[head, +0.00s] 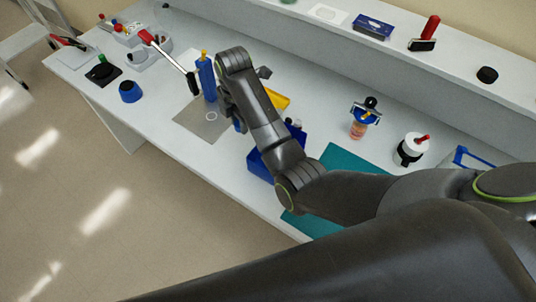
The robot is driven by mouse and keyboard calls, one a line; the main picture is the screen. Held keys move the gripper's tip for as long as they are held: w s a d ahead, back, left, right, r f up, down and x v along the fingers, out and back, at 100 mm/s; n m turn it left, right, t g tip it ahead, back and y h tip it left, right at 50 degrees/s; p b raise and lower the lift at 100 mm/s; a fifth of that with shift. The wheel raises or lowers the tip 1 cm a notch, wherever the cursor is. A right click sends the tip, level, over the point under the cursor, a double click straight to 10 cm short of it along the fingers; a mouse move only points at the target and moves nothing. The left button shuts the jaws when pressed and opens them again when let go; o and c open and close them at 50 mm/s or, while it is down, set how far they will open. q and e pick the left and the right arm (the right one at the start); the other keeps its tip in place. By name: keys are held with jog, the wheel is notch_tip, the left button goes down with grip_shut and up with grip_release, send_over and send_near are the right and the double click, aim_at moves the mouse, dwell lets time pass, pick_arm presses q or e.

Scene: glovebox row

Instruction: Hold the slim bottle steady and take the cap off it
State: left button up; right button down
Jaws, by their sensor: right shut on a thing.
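The slim bottle looks to be the tall blue one (208,82) with a small yellow-orange cap (204,54). It stands upright at the back edge of a grey mat. My right gripper (238,112) is right beside it, shut on it as far as I can tell. My own wrist and forearm hide most of the jaws and the contact. A bit of blue shows low beside the fingers; I cannot tell what it belongs to. My left gripper is not in view.
The grey mat (190,120) has a white ring. A red-handled tool (170,60) slants close left of the bottle. A blue bin (258,166) and yellow tray (279,99) lie close right. A small bottle (358,129) and white round container (411,148) stand farther right.

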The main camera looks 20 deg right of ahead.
aim_at(255, 165)
jog(key=s+d+r+n+p, duration=0.2)
jog(key=s+d+n+p, duration=0.15)
jog(key=s+d, duration=0.4)
jog(key=f, duration=0.3)
jog(key=f+p, duration=0.1)
jog(key=f, duration=0.2)
jog(key=s+f+p, duration=0.1)
jog(key=f, duration=0.3)
jog(key=shift+s+a, duration=0.1)
jog(key=shift+a, duration=0.1)
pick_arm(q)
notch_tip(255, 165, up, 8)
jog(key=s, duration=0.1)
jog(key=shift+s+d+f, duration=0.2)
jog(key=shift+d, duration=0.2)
pick_arm(e)
jog(key=shift+f, duration=0.4)
jog(key=shift+f, duration=0.2)
jog(key=shift+f, duration=0.4)
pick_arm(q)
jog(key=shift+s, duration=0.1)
pick_arm(e)
jog(key=c, duration=1.1)
grip_release()
jog(key=shift+c, duration=0.2)
